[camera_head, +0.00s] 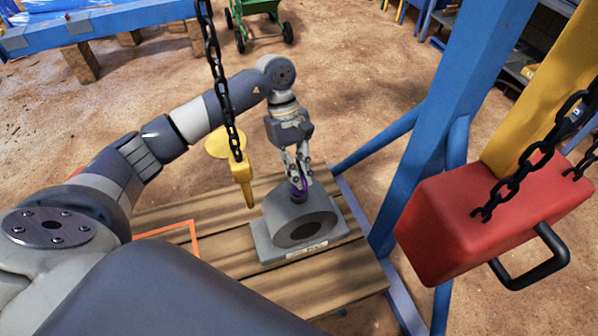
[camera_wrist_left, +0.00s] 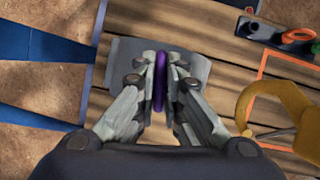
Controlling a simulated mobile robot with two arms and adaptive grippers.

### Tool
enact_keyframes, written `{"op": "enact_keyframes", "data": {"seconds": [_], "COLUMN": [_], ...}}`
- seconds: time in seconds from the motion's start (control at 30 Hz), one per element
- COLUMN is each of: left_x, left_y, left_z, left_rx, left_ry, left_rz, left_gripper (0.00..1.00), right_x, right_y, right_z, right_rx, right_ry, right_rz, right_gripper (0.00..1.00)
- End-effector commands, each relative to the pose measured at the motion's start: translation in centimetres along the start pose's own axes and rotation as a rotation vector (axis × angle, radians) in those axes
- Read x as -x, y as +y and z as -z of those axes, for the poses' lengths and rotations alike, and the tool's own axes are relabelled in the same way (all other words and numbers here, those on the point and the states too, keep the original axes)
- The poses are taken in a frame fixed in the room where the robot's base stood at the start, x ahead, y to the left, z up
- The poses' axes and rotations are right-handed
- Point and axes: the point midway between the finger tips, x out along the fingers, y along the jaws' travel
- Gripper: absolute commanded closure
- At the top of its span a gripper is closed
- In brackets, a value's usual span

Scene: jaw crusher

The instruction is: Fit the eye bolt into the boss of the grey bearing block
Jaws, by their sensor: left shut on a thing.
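The grey bearing block (camera_head: 280,222) stands on the wooden pallet, with a round bore facing the camera and a pale label on its base. My left gripper (camera_head: 299,181) is directly above the block's top and is shut on the purple eye bolt (camera_head: 299,190). In the left wrist view the eye bolt (camera_wrist_left: 160,82) is a thin purple strip between the two fingers, over the grey block (camera_wrist_left: 127,58). The boss and the bolt's shank are hidden, so I cannot tell whether the shank is in the boss. My right gripper is not in view.
A yellow hook (camera_head: 242,180) hangs on a black chain just left of the block. An orange outline (camera_head: 193,238) marks the wooden boards (camera_head: 320,287). A blue post (camera_head: 448,100) and a red hoist body (camera_head: 480,215) stand at the right.

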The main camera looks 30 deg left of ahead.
Motion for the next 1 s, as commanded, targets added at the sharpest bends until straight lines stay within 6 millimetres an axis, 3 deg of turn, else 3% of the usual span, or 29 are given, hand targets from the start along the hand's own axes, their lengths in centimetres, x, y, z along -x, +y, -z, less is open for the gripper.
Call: {"op": "enact_keyframes", "data": {"seconds": [0.03,0.1,0.17,0.57,1.0], "left_x": [-0.2,0.0,0.0,0.5,8.9], "left_y": [0.0,0.0,0.0,0.0,0.1], "left_z": [0.1,0.0,0.0,0.1,0.1], "left_rx": [0.0,0.0,0.0,0.0,0.0], "left_ry": [0.0,0.0,0.0,0.001,0.003], "left_rz": [-0.001,-0.001,-0.001,-0.001,-0.004], "left_gripper": [1.0,0.77,0.67,0.67,0.67], "right_x": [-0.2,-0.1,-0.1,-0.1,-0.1], "right_y": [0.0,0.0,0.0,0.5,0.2], "right_z": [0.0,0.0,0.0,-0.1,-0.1], "right_rx": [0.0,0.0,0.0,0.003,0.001], "right_ry": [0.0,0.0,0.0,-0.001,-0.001], "right_rz": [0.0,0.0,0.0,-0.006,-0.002], "right_gripper": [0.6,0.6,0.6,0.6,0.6]}}
